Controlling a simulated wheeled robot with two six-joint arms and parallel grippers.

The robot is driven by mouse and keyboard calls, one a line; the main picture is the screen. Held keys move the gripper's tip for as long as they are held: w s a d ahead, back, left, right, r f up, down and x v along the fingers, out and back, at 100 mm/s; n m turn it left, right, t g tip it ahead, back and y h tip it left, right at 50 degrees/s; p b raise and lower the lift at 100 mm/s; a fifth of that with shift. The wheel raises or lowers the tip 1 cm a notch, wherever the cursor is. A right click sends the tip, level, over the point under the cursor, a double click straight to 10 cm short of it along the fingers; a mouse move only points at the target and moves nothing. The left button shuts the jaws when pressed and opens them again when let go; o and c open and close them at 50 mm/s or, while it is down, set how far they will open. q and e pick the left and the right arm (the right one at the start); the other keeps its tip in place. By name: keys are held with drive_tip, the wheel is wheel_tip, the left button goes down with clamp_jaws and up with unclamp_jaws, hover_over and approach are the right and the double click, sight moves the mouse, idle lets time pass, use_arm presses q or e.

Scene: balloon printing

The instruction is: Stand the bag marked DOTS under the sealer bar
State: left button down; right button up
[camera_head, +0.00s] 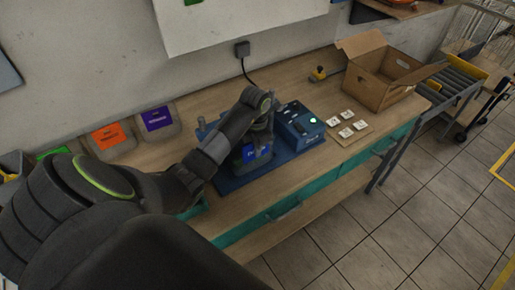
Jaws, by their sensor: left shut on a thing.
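My left arm reaches in from the left, and its gripper (262,131) is over the blue sealer base (230,184). The gripper is shut on a bag with a blue label (257,153). The bag is roughly upright over or on the base; I cannot tell if it touches. The label's print is too small to read, so I cannot confirm DOTS. The sealer's blue control box (299,122), with a green light, stands just right of the gripper. The sealer bar is mostly hidden by my arm. My right gripper is not in view.
Bags with orange (111,136) and purple (158,118) labels stand at the wall, with a green-labelled one partly behind my arm. An open cardboard box (372,86) stands at the back right. A small board (347,126) with several white pieces lies before it.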

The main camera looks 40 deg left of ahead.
use_arm(q)
drive_tip(key=shift+a, duration=0.15)
drive_tip(key=c, duration=1.4)
unclamp_jaws()
drive_tip(key=shift+r+p, duration=0.3)
wheel_tip(320, 180, up, 6)
drive_tip(key=s+d+p, duration=0.1)
drive_tip(key=d+p, duration=0.2)
drive_tip(key=p, duration=0.1)
drive_tip(key=shift+r, duration=0.2)
drive_tip(key=shift+s, duration=0.1)
